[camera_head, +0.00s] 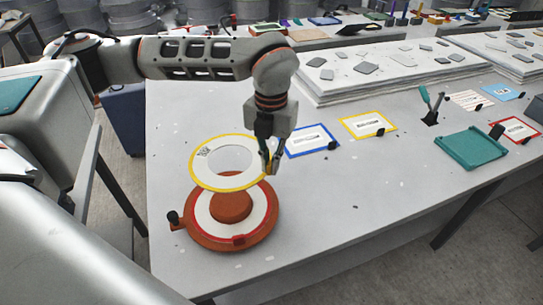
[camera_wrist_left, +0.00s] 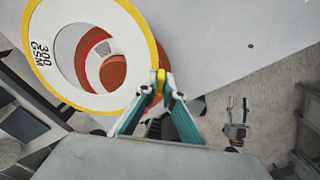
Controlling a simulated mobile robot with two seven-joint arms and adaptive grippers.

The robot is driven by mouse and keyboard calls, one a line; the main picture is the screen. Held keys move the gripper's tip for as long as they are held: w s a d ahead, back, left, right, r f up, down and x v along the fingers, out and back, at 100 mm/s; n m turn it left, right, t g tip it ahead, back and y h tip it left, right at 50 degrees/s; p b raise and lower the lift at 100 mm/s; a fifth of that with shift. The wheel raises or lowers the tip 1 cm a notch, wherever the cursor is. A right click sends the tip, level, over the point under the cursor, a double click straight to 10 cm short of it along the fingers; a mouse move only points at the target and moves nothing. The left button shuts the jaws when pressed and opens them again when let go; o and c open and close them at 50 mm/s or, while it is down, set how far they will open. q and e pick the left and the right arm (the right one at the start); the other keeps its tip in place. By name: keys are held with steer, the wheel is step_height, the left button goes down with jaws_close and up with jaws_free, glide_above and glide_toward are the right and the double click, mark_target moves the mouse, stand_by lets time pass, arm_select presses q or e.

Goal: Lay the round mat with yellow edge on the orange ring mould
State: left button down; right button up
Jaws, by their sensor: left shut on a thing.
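The round mat with yellow edge (camera_head: 205,172) is a flat white ring with a large hole. My left gripper (camera_head: 269,170) is shut on its right edge, and the mat hangs above the orange ring mould (camera_head: 205,237). In the left wrist view the mat (camera_wrist_left: 48,22) shows "300 GSM" print, and the gripper tips (camera_wrist_left: 158,84) pinch a yellow tab. The mould (camera_wrist_left: 113,73) shows through the hole. A red-edged white ring (camera_head: 203,215) lies on the mould around its central dome. My right gripper (camera_wrist_left: 238,104) shows small in the left wrist view, its fingers apart and empty.
A blue-framed card (camera_head: 312,141) and a yellow-framed card (camera_head: 368,125) lie right of the gripper. A teal tray (camera_head: 470,148) stands farther right. Stacked white slabs (camera_head: 390,70) with grey pieces are behind. The table in front of the cards is clear.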

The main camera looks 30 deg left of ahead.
arm_select(q)
steer(key=n, duration=0.4)
steer(key=shift+w+r, duration=0.1)
steer(key=shift+r, duration=0.2)
steer(key=n, duration=0.3)
steer(key=shift+r+n+p, duration=0.15)
steer(key=shift+n+p, duration=0.15)
steer(key=shift+w, duration=0.1)
steer(key=shift+b, duration=0.35)
steer(key=b, duration=0.4)
glide_above(272, 197)
steer(key=shift+f, duration=2.7)
steer(key=shift+f+b, duration=0.75)
steer(key=shift+f, duration=1.05)
steer(key=shift+a+f+b, duration=0.1)
steer(key=shift+f+b, duration=0.25)
steer(key=shift+f, duration=0.4)
steer(key=shift+f, duration=0.2)
steer(key=c, duration=2.1)
jaws_free()
